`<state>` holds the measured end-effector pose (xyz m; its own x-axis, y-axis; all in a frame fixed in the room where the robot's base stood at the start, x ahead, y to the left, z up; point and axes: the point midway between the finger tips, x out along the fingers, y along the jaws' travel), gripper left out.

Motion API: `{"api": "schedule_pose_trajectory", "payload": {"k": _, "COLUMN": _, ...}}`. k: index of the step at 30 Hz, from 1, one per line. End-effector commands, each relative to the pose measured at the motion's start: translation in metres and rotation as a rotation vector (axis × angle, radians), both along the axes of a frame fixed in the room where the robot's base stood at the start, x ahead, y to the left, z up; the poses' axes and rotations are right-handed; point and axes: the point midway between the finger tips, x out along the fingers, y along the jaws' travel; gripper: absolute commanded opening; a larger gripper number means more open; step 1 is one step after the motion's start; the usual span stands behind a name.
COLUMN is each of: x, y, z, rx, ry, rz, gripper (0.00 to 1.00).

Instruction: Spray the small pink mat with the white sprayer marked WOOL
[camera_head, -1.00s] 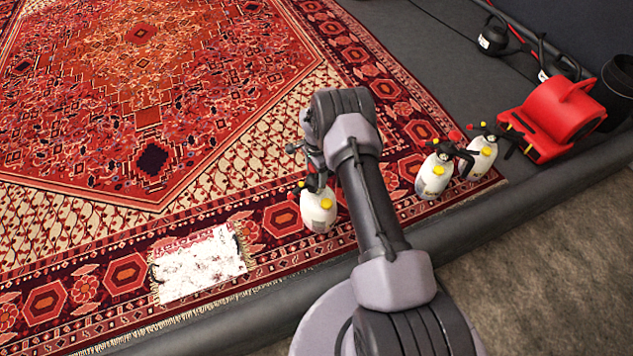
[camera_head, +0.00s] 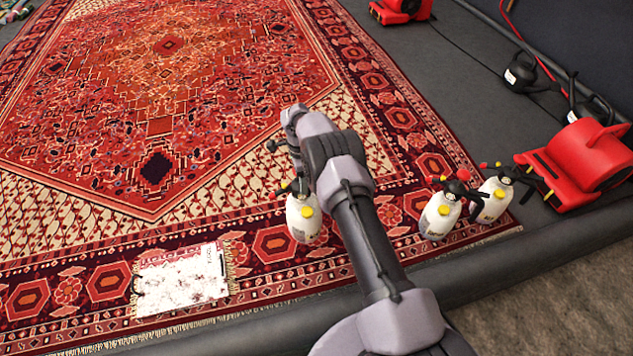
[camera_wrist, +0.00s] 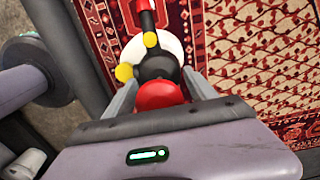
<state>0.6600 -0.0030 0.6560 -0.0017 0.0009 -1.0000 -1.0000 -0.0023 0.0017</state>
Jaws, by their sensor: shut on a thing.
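The small mat (camera_head: 183,282) lies on the big rug's near border. It looks mostly white with dark specks, some red or pink along its top edge, and fringed ends.
Two similar sprayers, one nearer (camera_head: 440,214) and one farther (camera_head: 494,198), stand at the rug's right corner. A red blower (camera_head: 580,163) and dark containers (camera_head: 520,75) are farther right. A dark raised edge (camera_head: 270,325) runs along the front.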

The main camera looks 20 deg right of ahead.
Motion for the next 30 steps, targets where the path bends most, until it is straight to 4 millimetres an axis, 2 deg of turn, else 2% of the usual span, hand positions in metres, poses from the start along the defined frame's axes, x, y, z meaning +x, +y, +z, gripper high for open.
{"api": "schedule_pose_trajectory", "payload": {"k": 5, "x": 0.002, "y": 0.003, "z": -0.005, "rx": 0.001, "ry": -0.003, "rz": -0.004, "gripper": 0.0}}
{"api": "schedule_pose_trajectory", "payload": {"k": 16, "x": 0.002, "y": 0.002, "z": -0.042, "rx": 0.001, "ry": -0.004, "rz": -0.003, "gripper": 0.0}}
{"api": "schedule_pose_trajectory", "payload": {"k": 30, "x": 0.002, "y": 0.002, "z": -0.045, "rx": 0.001, "ry": -0.004, "rz": -0.002, "gripper": 0.0}}
